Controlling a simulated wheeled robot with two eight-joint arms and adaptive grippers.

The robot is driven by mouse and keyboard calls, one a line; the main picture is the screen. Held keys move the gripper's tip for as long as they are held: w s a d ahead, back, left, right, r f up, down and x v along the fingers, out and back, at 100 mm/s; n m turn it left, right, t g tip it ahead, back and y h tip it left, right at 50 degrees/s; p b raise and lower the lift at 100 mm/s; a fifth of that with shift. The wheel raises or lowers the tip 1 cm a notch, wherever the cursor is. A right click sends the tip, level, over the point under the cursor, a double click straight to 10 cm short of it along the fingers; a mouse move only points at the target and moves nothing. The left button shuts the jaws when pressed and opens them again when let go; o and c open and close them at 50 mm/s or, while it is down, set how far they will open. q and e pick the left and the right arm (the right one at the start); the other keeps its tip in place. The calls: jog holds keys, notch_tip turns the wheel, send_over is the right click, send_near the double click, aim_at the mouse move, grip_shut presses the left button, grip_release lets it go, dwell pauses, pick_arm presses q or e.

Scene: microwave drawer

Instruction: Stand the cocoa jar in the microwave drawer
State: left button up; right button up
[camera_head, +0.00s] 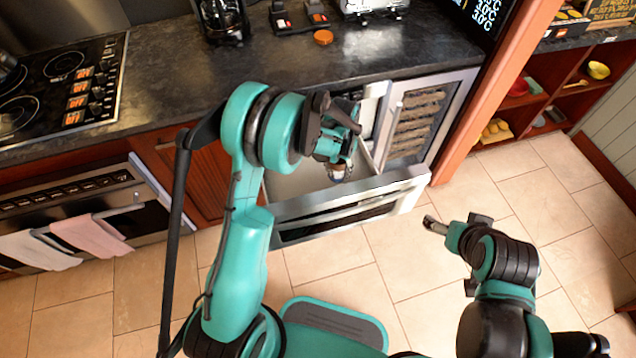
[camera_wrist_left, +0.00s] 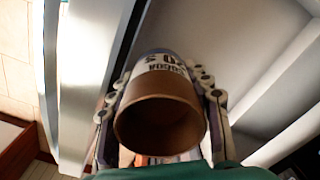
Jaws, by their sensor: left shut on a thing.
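The cocoa jar (camera_head: 337,174) is a small container, held by my left gripper (camera_head: 339,163) over the open microwave drawer. In the left wrist view the jar (camera_wrist_left: 160,112) shows a brown round end towards the camera and a white label with dark lettering, upside down. The fingers lie on both sides of it. The microwave drawer (camera_head: 350,206) is pulled out below the counter, with a light interior partly hidden by my left arm. Whether the jar touches the drawer floor cannot be told. My right gripper (camera_head: 434,225) is over the floor tiles, right of the drawer; its jaw state is unclear.
The dark counter (camera_head: 400,50) runs behind the drawer, with a coffee maker (camera_head: 222,20) and an orange-brown round item (camera_head: 323,37) on it. A glass-fronted cabinet (camera_head: 418,118) stands right of the drawer. An oven (camera_head: 75,205) with towels is at left.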

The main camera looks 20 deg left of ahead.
pick_arm(q)
jog(key=w+d+f+m+b, duration=0.25)
jog(key=w+d+f, duration=0.25)
jog(key=f, duration=0.5)
jog(key=shift+m, duration=0.35)
jog(key=a+f+b, duration=0.1)
jog(key=a+f, duration=0.1)
jog(key=a, duration=0.1)
jog(key=a+f+b, duration=0.1)
jog(key=a+f, duration=0.1)
jog(key=a, duration=0.2)
jog(key=a+f+b, duration=0.1)
jog(key=a+f, duration=0.1)
jog(key=a, duration=0.1)
jog(key=shift+s+a+f+b, duration=0.15)
jog(key=shift+a+f+b, duration=0.15)
jog(key=shift+a, duration=0.05)
notch_tip(320, 180, down, 4)
jog(key=shift+f+b, duration=0.1)
jog(key=shift+b, duration=0.95)
jog(key=shift+r, duration=0.2)
jog(key=shift+f, duration=0.15)
jog(key=o, duration=1.3)
